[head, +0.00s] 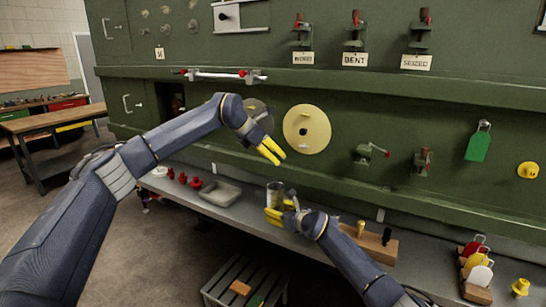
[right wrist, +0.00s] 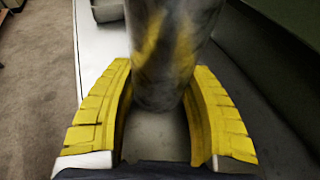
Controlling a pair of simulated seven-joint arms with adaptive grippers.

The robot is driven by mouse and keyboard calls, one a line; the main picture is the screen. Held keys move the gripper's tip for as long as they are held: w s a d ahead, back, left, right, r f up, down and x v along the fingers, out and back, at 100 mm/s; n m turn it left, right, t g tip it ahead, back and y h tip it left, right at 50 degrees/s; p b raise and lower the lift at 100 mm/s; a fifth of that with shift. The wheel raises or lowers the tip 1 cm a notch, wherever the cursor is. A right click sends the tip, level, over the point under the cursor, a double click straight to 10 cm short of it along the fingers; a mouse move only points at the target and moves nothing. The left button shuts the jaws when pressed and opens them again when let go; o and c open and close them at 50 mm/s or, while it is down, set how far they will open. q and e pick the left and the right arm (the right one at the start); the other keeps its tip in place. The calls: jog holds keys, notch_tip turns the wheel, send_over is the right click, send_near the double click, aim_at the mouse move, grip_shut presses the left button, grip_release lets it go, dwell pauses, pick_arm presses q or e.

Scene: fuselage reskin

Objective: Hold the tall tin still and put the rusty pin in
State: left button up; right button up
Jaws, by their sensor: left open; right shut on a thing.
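The tall tin (head: 274,189) is a grey metal cylinder standing on the shelf below the green panel. My right gripper (head: 274,216) is shut on it low down. In the right wrist view the tin (right wrist: 170,50) stands between the two yellow fingers (right wrist: 162,115), with its surface blurred. My left gripper (head: 272,151) is open, in the air above and slightly left of the tin, near the cream disc. I cannot pick out the rusty pin in either view, and the inside of the tin is not clear.
A grey tray (head: 220,193) and several red pieces (head: 183,178) lie on the shelf left of the tin. A wooden block (head: 372,243) with pegs stands to the right. The green panel (head: 350,120) carries a cream disc (head: 307,129) and clamps. A slatted crate (head: 243,284) is below.

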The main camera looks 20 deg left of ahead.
jog(key=o, duration=0.9)
jog(key=shift+o, duration=0.2)
jog(key=shift+d, duration=0.15)
